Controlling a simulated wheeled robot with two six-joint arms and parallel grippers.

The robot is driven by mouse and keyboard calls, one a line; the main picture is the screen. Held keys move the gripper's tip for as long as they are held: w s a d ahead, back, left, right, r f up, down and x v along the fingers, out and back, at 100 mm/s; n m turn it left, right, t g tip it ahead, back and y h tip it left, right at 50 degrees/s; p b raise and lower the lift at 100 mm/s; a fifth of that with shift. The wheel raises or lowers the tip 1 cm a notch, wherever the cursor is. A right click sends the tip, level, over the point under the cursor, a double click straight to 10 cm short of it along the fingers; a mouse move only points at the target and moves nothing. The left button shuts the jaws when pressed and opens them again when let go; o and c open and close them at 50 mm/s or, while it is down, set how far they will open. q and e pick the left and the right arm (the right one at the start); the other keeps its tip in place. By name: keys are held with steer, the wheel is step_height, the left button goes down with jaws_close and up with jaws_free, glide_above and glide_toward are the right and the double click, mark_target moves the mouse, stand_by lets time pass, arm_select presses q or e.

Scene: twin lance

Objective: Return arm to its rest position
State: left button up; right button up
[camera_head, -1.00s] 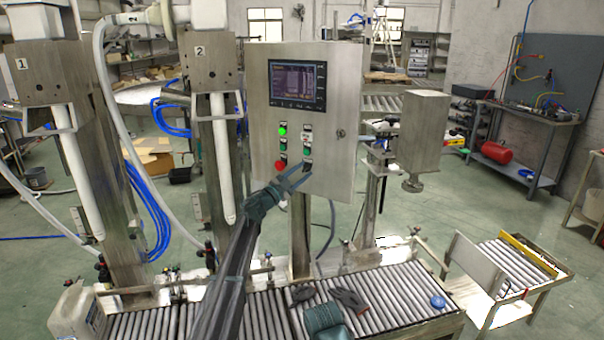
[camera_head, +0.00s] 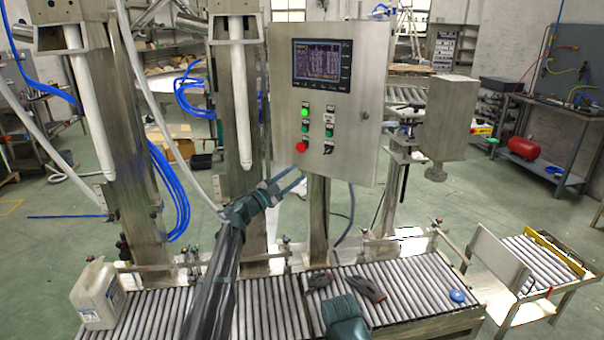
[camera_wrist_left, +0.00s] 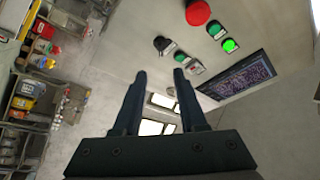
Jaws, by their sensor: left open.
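My left gripper (camera_head: 298,175) is open and empty, with its fingertips just below the lower left of the control box (camera_head: 368,110) in the head view. In the left wrist view its two dark fingers (camera_wrist_left: 159,76) stand apart with nothing between them. The box carries a lit screen (camera_head: 322,66), a red button (camera_head: 302,147), a green lamp (camera_head: 304,111) and a black selector knob (camera_head: 328,147). In the left wrist view the red button (camera_wrist_left: 198,12) and knob (camera_wrist_left: 162,45) lie beyond the fingertips.
Filling columns (camera_head: 235,110) stand behind my left arm. A hanging metal box (camera_head: 450,118) is at the right.

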arm_select(q)
steer(key=shift+s+a, duration=0.1)
stand_by(0.3)
steer(key=s+a+f+n+g+y+p, duration=0.2)
steer(key=s+f+n+g+y+p, duration=0.25)
steer(key=s+f+n+y, duration=1.1)
steer(key=s+d+f+g+p, duration=0.1)
steer(key=s+g, duration=0.4)
steer(key=s, duration=1)
steer(key=s+d+f+g+p, duration=0.1)
steer(key=s+d+f+g, duration=0.3)
steer(key=s, duration=1.1)
steer(key=shift+s+d+m+g+y+p, duration=0.4)
steer(key=shift+d+g, duration=0.2)
steer(key=shift+g, duration=0.25)
